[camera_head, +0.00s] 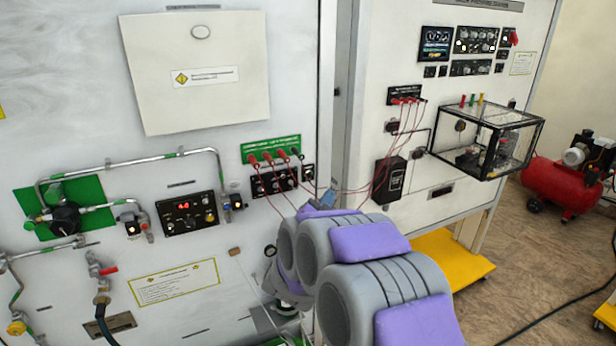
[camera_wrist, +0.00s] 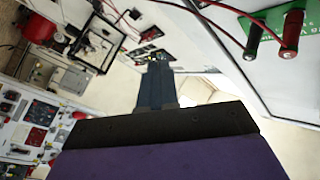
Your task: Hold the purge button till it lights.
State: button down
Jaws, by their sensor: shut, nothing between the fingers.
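My gripper (camera_head: 322,199) shows only as a small blue-grey tip in the head view, beyond my purple and grey arm. In the wrist view my gripper (camera_wrist: 156,66) is shut and empty. No button label is readable, so I cannot tell which one is the purge button. A black control panel (camera_head: 181,220) with a red lit display and several knobs is on the left board.
Red wires cross from the socket strip to the right board, passing near my gripper. A clear black-framed box (camera_head: 488,140) juts from that board. Silver pipes (camera_head: 125,164) run on the left board. A red compressor (camera_head: 560,183) stands on the floor at right.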

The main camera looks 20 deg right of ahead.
aim_at(309, 175)
jog(key=shift+w+a+p, duration=0.1)
jog(key=shift+w+p, duration=1.25)
jog(key=shift+w, duration=3)
jog(key=shift+w, duration=0.1)
jog(key=shift+w, duration=0.3)
jog(key=shift+w+r+p, duration=0.1)
jog(key=shift+w+p, duration=0.25)
dwell(2.9)
